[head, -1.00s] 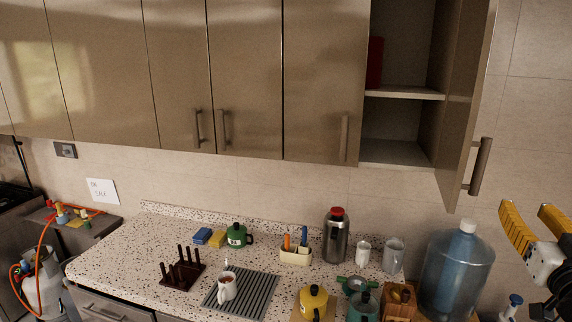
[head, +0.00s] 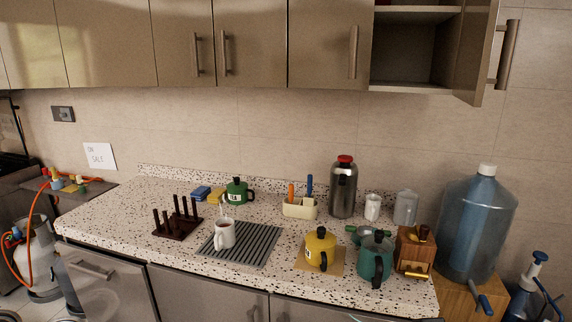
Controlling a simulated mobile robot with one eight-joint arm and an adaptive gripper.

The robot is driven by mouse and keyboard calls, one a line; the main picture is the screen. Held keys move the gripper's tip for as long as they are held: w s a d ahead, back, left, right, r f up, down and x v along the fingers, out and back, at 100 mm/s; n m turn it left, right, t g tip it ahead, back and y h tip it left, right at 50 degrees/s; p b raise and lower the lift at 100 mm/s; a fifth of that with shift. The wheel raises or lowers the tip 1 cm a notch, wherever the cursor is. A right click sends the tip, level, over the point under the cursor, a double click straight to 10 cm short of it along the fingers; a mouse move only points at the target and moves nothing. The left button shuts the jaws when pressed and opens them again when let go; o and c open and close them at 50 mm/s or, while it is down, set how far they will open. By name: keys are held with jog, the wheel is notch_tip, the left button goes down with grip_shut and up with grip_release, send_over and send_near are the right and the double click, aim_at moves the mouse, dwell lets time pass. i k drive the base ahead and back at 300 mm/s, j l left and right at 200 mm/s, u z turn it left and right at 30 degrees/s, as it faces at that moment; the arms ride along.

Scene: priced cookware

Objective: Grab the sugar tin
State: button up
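No thing in the head view carries a label that I can read as sugar. A thin red sliver (head: 383,2) shows at the top edge, on the shelf of the open wall cabinet (head: 415,50); nearly all of it is cut off, so I cannot tell whether it is the sugar tin. On the speckled counter stand lidded pots: a green one (head: 237,191) at the back, a yellow one (head: 320,250) on a tan mat, and a teal one (head: 374,262) at the front right. My gripper is not in view.
A dark peg rack (head: 178,226), a white mug (head: 224,234) on a grey drainer, a steel flask (head: 343,190), a wooden grinder (head: 415,248) and a large water bottle (head: 475,225) crowd the counter area. The cabinet door (head: 480,50) stands open at upper right.

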aim_at(321, 252)
jog(key=k+l, duration=0.1)
jog(key=l, duration=1.3)
jog(key=k+z, duration=0.05)
